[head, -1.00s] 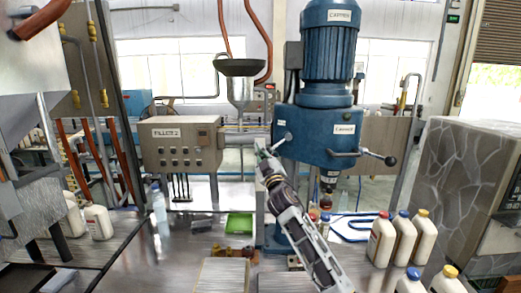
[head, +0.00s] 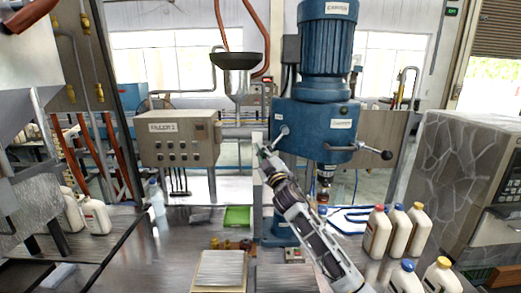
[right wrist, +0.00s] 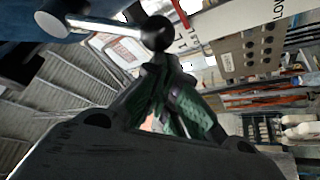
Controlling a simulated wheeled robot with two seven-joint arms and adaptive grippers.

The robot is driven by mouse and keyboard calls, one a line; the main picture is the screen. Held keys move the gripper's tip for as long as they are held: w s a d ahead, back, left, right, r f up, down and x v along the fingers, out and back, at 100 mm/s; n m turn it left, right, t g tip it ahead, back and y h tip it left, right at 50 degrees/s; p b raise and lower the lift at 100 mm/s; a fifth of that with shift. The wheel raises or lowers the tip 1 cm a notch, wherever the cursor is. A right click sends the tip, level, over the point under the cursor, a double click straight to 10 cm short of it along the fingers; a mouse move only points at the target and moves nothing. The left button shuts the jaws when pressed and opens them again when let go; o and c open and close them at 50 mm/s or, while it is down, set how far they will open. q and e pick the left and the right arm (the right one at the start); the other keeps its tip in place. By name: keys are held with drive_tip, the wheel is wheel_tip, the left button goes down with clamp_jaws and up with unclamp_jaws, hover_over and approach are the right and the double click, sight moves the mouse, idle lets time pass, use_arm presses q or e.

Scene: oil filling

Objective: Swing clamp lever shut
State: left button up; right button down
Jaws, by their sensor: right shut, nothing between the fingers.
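The clamp lever (head: 278,138) is a short silver rod at the left side of the blue machine head. In the right wrist view the lever's silver rod (right wrist: 105,27) comes in from the upper left and ends in a black ball knob (right wrist: 157,33). My right gripper (head: 264,151) is just below and left of the lever in the head view. In the right wrist view its fingertips (right wrist: 168,68) are together and empty, close to the knob. I cannot tell whether they touch it. My left gripper is not in view.
A second lever with a black knob (head: 386,155) sticks out to the right of the blue machine (head: 310,125). The grey FILLER control box (head: 178,140) and a funnel (head: 236,62) stand to the left. Several white bottles (head: 398,232) stand at the right.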

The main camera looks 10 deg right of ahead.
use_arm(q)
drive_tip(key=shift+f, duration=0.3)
use_arm(e)
drive_tip(key=shift+s+d+f, duration=0.15)
drive_tip(key=shift+d+f, duration=0.5)
drive_tip(key=shift+f, duration=0.25)
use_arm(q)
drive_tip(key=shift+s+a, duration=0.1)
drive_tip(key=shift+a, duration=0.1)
use_arm(e)
drive_tip(key=shift+a, duration=0.1)
